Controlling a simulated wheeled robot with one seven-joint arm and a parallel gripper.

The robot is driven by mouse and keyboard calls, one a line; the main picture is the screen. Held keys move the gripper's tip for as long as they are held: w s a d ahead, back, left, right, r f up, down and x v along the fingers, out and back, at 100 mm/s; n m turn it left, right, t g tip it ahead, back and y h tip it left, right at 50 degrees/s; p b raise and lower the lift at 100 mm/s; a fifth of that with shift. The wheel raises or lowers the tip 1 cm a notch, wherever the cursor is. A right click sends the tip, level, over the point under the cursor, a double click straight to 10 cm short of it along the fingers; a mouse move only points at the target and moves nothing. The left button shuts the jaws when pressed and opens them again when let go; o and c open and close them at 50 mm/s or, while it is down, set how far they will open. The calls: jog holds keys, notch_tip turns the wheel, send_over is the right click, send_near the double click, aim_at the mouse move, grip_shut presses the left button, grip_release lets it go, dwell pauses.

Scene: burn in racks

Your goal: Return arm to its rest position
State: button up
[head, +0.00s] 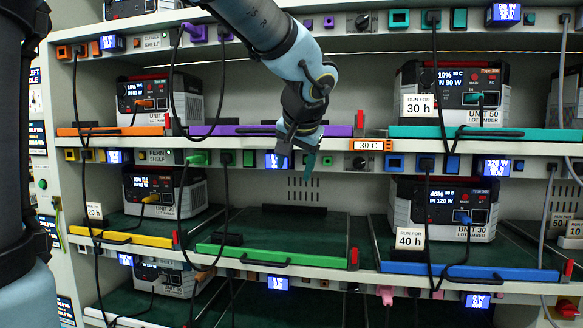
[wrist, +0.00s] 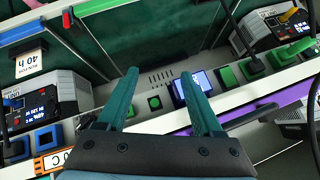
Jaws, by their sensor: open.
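My gripper (head: 298,150) hangs at the end of my blue-grey arm in front of the rack, near the upper middle of the head view. Its fingers are at about the height of the rail below the purple-edged shelf. In the wrist view the two green fingers of my gripper (wrist: 162,92) stand apart with nothing between them. Past the fingertips lies an empty green shelf floor (wrist: 145,40) and a vented panel.
The rack holds several power units, such as Unit 50 (head: 465,93) at upper right and Unit 30 (head: 455,207) below it. The bay with the green front bar (head: 270,255) is empty. Black cables (head: 435,100) hang across the shelf fronts.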

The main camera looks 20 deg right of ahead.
jog(key=a+f+n+g+y+p, duration=0.2)
jog(key=a+f+n+g+p, duration=0.1)
jog(key=a+f, duration=0.95)
jog(key=s+a+f+n+g+p, duration=0.1)
jog(key=s+a+f, duration=0.3)
jog(key=a, duration=0.4)
jog(key=s+a+f+n+g+p, duration=0.1)
jog(key=s+a+f+n+g, duration=0.2)
jog(key=a, duration=0.5)
jog(key=shift+s+f+n+h, duration=0.3)
jog(key=shift+s+f+n, duration=0.1)
jog(key=shift+s+f, duration=0.3)
jog(key=shift+a, duration=0.1)
